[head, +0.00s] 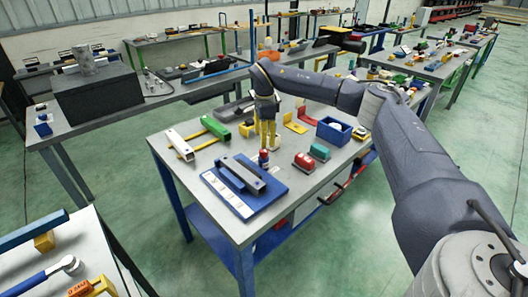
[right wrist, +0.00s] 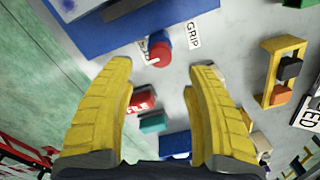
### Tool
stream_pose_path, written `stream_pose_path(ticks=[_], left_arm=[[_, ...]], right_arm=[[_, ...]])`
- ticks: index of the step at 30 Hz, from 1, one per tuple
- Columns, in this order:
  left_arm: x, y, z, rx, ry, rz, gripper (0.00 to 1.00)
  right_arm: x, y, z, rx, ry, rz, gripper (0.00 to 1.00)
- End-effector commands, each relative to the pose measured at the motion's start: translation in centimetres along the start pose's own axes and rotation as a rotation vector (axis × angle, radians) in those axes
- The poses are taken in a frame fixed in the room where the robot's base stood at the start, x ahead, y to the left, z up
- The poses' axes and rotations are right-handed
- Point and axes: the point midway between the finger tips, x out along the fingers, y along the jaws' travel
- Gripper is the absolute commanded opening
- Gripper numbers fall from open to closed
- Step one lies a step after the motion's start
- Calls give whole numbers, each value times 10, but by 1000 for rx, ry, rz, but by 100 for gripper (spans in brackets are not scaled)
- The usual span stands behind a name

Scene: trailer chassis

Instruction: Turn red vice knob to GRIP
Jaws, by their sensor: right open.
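The red vice knob (head: 263,155) is at the far right end of a blue base plate (head: 270,197) that carries a dark grey vice (head: 238,174). In the right wrist view the knob (right wrist: 160,52) shows red with blue beside it and a white mark on its near-left side. A GRIP label (right wrist: 194,36) lies to its right; another label at its left is partly hidden. My right gripper (head: 267,142) points down at the knob, its yellow fingers open. In the right wrist view the gripper (right wrist: 160,72) has the knob beyond its tips, between the finger lines, not clasped. My left gripper is out of view.
White and green bars (head: 180,144) lie at the left. The table's front right corner is clear.

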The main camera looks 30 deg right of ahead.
Motion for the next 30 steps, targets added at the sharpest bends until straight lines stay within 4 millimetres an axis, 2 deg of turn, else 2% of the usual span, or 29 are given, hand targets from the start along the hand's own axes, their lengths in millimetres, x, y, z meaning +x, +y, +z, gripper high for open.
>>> stream_pose_path(ticks=[4, 12, 19, 29, 30], left_arm=[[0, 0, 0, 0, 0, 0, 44], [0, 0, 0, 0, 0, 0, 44], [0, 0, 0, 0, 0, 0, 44], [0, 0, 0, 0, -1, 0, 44], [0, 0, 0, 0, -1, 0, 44]], right_arm=[[26, 1, 0, 1, 0, 3, 54], [56, 0, 0, 0, 0, 1, 54], [66, 0, 0, 0, -1, 0, 54], [67, 0, 0, 1, -1, 0, 56], [67, 0, 0, 1, -1, 0, 51]])
